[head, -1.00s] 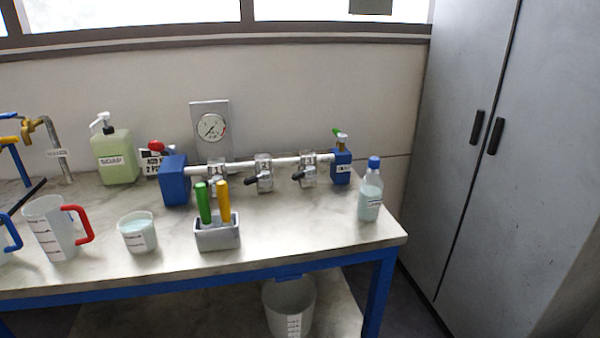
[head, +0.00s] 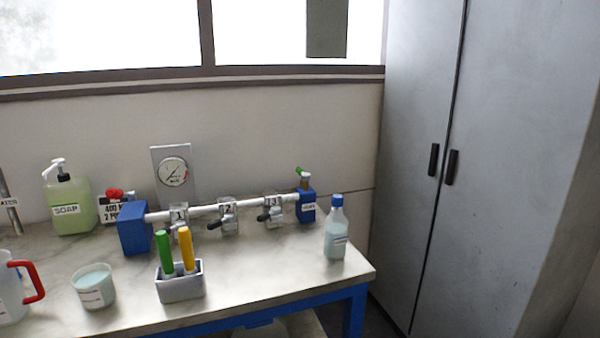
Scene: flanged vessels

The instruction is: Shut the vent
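A metal pipe manifold (head: 205,211) runs between two blue end blocks on the bench. The right blue block (head: 306,205) carries a small brass valve with a green lever (head: 300,171); its white label is too small to read surely. The lever slants up to the left. The left blue block (head: 134,229) has a red knob (head: 114,193) behind it. Three valves with black handles, numbered 1 (head: 178,215), 2 (head: 227,212) and 3 (head: 271,207), sit along the pipe. Neither of my grippers is in view.
A blue-capped bottle (head: 335,235) stands at the bench's right end. A holder (head: 181,286) with green and yellow handles, a beaker (head: 94,287), a red-handled jug (head: 12,295) and a soap bottle (head: 72,205) are also there. A grey cabinet (head: 500,170) stands right.

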